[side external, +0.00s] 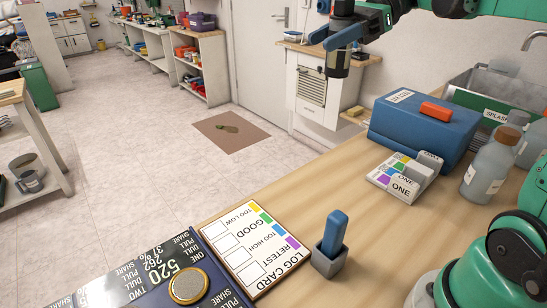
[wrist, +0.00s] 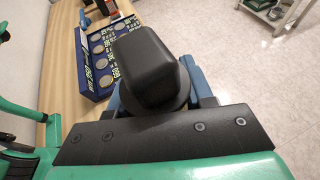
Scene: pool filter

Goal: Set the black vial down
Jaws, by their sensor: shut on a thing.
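The black vial (side external: 337,66) is held up in the air by my gripper (side external: 344,38), at the top of the side external view. The blue fingers are shut around its middle, and its dark lower end hangs below them. In the wrist view the black vial (wrist: 148,62) fills the centre between the blue fingers and hides what lies directly beneath. The log card (side external: 255,245) lies on the wooden bench (side external: 385,235) with coloured marks and pale squares. A small grey holder (side external: 328,262) beside the card has a blue piece (side external: 335,232) standing in it.
A dark blue display board (side external: 150,275) with a round gold-rimmed disc lies at the bench's front left. A blue box (side external: 420,128) with an orange piece on top, a card labelled ONE (side external: 402,178) and bottles (side external: 490,165) stand at right. Bare bench lies between.

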